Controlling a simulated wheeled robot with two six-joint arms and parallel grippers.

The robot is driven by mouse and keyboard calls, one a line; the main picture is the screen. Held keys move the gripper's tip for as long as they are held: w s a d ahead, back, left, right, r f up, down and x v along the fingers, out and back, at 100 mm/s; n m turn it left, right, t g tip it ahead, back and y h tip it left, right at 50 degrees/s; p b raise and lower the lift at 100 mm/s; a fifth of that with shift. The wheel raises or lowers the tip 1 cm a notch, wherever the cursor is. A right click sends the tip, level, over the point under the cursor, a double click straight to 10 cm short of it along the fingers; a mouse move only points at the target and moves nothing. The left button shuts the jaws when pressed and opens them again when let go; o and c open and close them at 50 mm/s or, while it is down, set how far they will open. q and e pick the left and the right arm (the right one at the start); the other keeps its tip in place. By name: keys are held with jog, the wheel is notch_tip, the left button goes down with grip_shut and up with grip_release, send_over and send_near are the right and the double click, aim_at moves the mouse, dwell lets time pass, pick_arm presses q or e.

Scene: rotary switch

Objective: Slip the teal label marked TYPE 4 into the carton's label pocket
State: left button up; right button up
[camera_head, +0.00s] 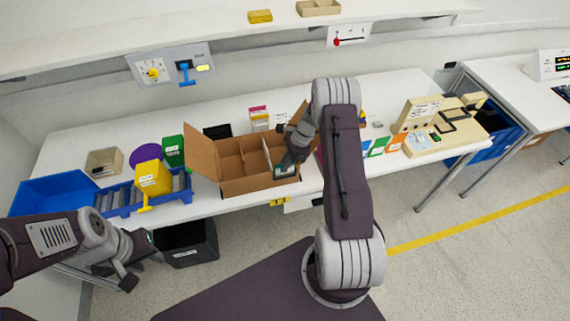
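The open brown carton (240,187) with inner dividers stands near the table's front edge, its flaps up. A small card with a dark teal edge and a pale face (284,171) is at the right end of the carton's front face. Its print is too small to read, and I cannot tell whether it sits in a pocket. My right gripper (289,160) points down right at the top of this card; its fingertips are too small and dark to tell if they grip it. My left gripper (138,264) is low at the left, off the table's front edge, fingers apart and empty.
Blue (367,149), green (377,147) and orange (395,143) cards stand right of my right arm. A black bin (188,243) stands on the floor below.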

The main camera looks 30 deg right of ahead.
jog(key=o, duration=0.4)
jog(key=shift+r, duration=0.1)
jog(key=b+v, duration=0.2)
jog(key=v, duration=0.7)
